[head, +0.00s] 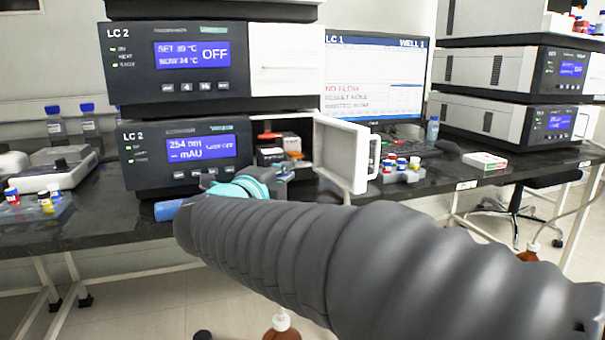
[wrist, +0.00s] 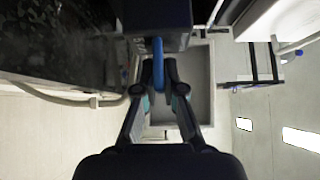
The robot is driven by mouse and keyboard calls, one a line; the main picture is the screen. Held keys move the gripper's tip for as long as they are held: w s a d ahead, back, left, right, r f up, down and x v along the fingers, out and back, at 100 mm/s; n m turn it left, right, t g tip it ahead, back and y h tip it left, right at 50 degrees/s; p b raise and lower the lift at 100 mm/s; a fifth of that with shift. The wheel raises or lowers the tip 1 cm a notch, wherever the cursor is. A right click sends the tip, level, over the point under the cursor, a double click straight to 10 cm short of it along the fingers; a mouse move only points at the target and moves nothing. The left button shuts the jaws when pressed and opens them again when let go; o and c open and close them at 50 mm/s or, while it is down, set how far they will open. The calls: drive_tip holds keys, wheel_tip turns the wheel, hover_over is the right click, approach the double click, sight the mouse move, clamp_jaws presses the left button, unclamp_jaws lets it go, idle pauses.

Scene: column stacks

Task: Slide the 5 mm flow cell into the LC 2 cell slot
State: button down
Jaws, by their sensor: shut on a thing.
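The lower LC 2 unit (head: 185,150), with 254 nm on its screen, has an open bay at its right. Its white door (head: 342,155) is swung out to the right. Small red, dark and orange-brown parts show inside the bay, but I cannot make out the cell slot. In the wrist view, my gripper (wrist: 158,78) is shut on a narrow blue piece (wrist: 158,62) just below a dark box (wrist: 152,15). I cannot tell for sure that this piece is the 5 mm flow cell, or whether it touches the box.
The upper LC 2 unit (head: 180,60) sits directly above. A rack of small capped vials (head: 402,170) stands right of the open door, before the monitor (head: 375,80). More vials (head: 45,200) stand at the left on the dark bench. Blue-capped bottles (head: 88,120) stand behind.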

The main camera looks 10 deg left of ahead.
sight(276, 162)
drive_tip(key=shift+w+a+p, duration=0.4)
drive_tip(key=shift+w+a, duration=0.15)
drive_tip(key=shift+w, duration=0.4)
drive_tip(key=shift+w+a+p, duration=0.35)
drive_tip(key=shift+w+a, duration=0.25)
drive_tip(key=shift+w, duration=0.3)
drive_tip(key=shift+w+a+p, duration=0.4)
drive_tip(key=shift+w+a, duration=0.15)
drive_tip(key=shift+w, duration=0.4)
drive_tip(key=shift+f, duration=0.15)
drive_tip(key=c, duration=1.2)
unclamp_jaws()
drive_tip(key=shift+w+d, duration=0.1)
